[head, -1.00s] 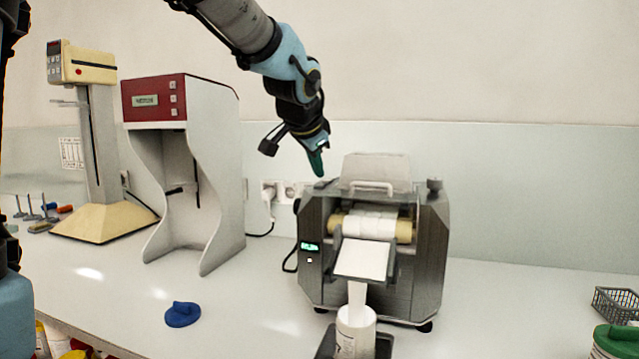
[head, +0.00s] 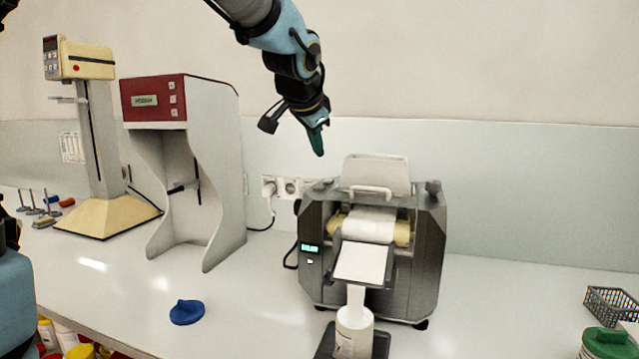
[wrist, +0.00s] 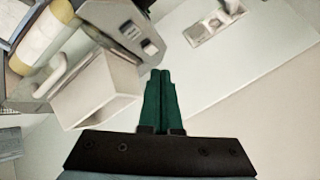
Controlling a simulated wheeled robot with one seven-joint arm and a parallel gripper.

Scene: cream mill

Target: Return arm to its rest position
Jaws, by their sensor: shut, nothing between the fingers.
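My gripper (head: 317,143) hangs from my arm above and a little left of the steel mill, pointing down, near the wall. In the wrist view my gripper's green fingers (wrist: 157,100) are together with nothing between them.
A red and white cabinet (head: 222,170) and a cream-coloured stand mixer (head: 105,218) stand to the left. A blue lid (head: 186,312) lies on the bench front. A wire basket (head: 612,304) and green-lidded container (head: 608,343) are at the right. Wall sockets (head: 291,187) are behind.

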